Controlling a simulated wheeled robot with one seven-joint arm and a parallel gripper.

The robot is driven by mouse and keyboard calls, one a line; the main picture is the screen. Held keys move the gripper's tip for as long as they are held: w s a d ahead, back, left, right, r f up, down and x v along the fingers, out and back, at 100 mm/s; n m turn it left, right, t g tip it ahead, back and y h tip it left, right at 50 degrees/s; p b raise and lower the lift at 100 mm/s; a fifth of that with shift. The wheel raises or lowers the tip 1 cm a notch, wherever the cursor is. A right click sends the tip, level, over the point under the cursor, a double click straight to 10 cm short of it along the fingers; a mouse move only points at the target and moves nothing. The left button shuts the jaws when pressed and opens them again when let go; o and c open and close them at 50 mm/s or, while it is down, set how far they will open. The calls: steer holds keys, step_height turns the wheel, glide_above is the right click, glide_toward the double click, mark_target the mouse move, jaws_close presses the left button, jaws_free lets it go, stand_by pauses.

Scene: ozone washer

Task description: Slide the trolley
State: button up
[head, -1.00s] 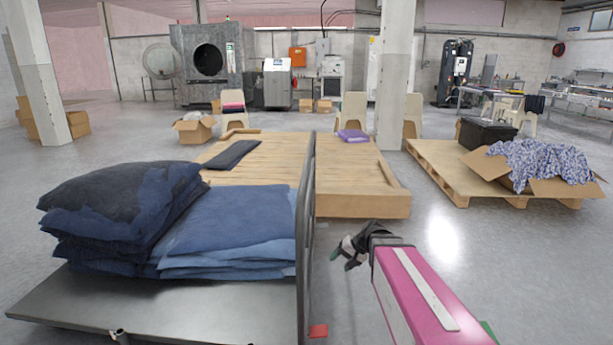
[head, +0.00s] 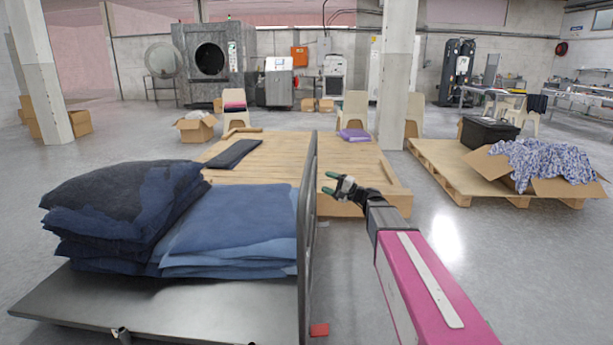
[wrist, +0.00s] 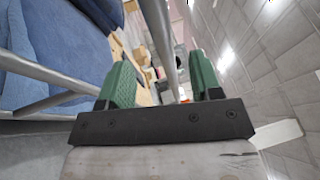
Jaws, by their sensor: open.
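The trolley (head: 200,308) is a flat grey metal platform at the lower left of the head view. Its upright metal handle frame (head: 307,235) stands at its right end. Folded dark and lighter blue fabric is stacked on the platform. My gripper (head: 328,182) is just right of the handle frame, pointing left towards it. In the wrist view, the open green fingers (wrist: 162,82) have a grey tube of the handle (wrist: 160,40) showing between them, beyond the tips. I cannot tell whether the fingers touch the tube.
A low wooden platform (head: 260,160) lies behind the trolley. At the right, a pallet (head: 440,170) carries a black crate (head: 487,134) and an open cardboard box (head: 490,165) with patterned fabric. A concrete pillar (head: 394,80) stands behind. Clear floor lies at right.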

mark_target(307, 174)
steer(key=x, duration=1)
steer(key=shift+f, duration=0.15)
jaws_close()
steer(key=shift+d, duration=0.1)
